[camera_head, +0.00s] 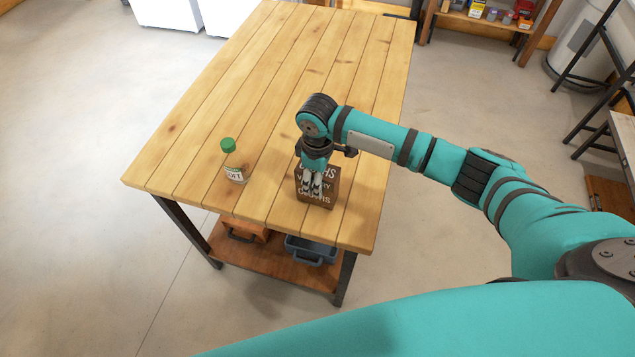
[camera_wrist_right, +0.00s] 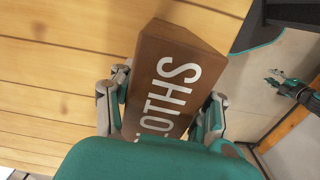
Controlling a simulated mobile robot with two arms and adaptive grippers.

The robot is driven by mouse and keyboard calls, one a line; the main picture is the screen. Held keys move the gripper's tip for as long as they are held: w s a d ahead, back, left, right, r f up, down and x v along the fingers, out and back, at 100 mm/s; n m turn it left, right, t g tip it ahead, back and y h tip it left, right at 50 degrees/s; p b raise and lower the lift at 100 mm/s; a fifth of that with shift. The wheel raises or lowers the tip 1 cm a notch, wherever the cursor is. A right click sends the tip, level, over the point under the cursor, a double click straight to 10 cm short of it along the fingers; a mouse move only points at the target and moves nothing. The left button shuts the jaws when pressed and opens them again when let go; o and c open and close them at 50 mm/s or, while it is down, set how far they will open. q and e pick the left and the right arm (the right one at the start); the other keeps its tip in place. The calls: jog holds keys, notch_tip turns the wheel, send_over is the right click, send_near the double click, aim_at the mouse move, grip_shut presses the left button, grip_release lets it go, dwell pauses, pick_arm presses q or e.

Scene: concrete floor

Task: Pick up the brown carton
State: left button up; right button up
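The brown carton (camera_head: 329,188) with white lettering stands near the front edge of the wooden table. It also shows in the right wrist view (camera_wrist_right: 160,75), with the word CLOTHS partly readable. My right gripper (camera_head: 312,190) is at the carton, pointing down, and covers part of it. In the right wrist view its fingers (camera_wrist_right: 163,107) lie on either side of the carton, very close to its sides; whether they press on it is unclear. What seems to be my left gripper (camera_wrist_right: 276,79) shows small at the right of that view, away from the carton; its opening is unclear.
A bottle with a green cap (camera_head: 234,164) stands on the table (camera_head: 290,75), left of the carton. An orange-brown crate (camera_head: 244,229) and a grey bin (camera_head: 312,250) sit on the lower shelf. The table's far part is clear.

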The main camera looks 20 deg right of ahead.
jog(key=c, duration=0.4)
jog(key=shift+c, duration=0.2)
jog(key=shift+r, duration=0.2)
